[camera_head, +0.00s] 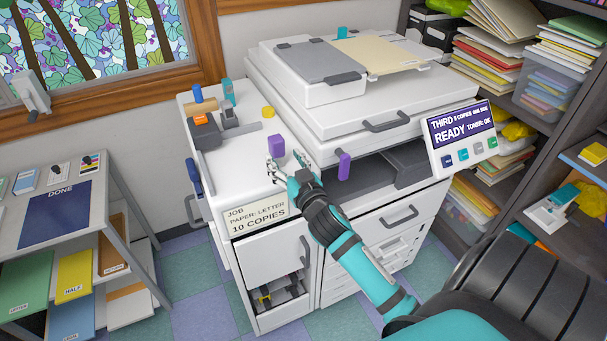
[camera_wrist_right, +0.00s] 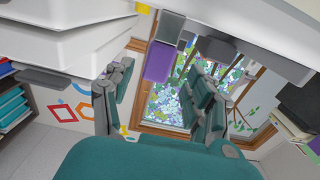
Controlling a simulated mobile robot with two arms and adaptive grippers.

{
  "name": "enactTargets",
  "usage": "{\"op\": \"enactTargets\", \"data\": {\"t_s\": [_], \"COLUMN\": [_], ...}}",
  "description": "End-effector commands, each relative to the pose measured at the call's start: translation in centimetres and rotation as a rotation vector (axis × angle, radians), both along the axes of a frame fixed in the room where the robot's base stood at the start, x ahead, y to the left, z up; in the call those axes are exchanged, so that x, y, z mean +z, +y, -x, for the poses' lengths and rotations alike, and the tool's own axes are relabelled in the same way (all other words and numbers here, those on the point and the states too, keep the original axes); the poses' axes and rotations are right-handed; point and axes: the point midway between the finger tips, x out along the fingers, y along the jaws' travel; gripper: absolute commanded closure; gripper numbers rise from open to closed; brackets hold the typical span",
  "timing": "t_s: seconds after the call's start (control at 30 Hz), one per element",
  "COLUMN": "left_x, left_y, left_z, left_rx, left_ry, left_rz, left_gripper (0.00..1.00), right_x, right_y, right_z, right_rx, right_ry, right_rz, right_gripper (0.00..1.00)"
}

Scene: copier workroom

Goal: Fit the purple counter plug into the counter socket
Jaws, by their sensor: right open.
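A purple block (camera_head: 276,145), which looks like the counter plug, stands on the white counter at the left side of the copier. A second purple piece (camera_head: 344,166) is at the copier's front edge. My right gripper (camera_head: 285,163) is open and empty, just in front of the first block. In the right wrist view a purple block (camera_wrist_right: 160,62) shows between the spread fingers (camera_wrist_right: 163,78), apart from them, beside a grey part. I cannot tell for sure which part is the counter socket. My left gripper is out of view.
On the counter are a yellow piece (camera_head: 268,112), a grey block (camera_head: 230,117) and an orange-topped device (camera_head: 203,128). The copier body (camera_head: 350,105) rises on the right, with its display panel (camera_head: 460,135). A table (camera_head: 90,215) stands at left.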

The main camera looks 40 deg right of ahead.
Motion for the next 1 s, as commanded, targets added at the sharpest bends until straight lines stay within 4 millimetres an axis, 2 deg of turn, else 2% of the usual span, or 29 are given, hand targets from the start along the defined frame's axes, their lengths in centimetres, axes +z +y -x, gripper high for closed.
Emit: {"op": "enactTargets", "data": {"t_s": [0.03,0.2,0.4,0.5,0.67,0.87,0.97,1.0], "left_x": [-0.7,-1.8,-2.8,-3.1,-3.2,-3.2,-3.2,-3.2], "left_y": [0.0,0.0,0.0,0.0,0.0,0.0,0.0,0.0], "left_z": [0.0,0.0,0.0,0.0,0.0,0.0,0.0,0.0], "left_rx": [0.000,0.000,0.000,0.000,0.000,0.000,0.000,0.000], "left_ry": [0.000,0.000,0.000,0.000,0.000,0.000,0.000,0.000], "left_rz": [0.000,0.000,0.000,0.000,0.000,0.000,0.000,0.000], "left_gripper": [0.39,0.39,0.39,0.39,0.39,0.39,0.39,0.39], "right_x": [-0.4,-0.4,-0.2,-0.1,0.0,-0.3,-3.2,-5.4], "right_y": [0.4,1.3,2.1,2.4,2.6,2.6,2.7,2.8], "right_z": [1.4,5.5,9.1,10.1,10.8,10.7,10.2,9.9], "right_rx": [0.000,0.000,-0.002,-0.001,-0.001,0.000,0.005,0.010], "right_ry": [0.001,0.001,0.002,0.001,0.000,0.007,0.061,0.102], "right_rz": [-0.002,-0.002,-0.001,0.000,0.000,-0.002,-0.008,-0.011], "right_gripper": [0.44,0.44,0.44,0.44,0.44,0.44,0.44,0.44]}}
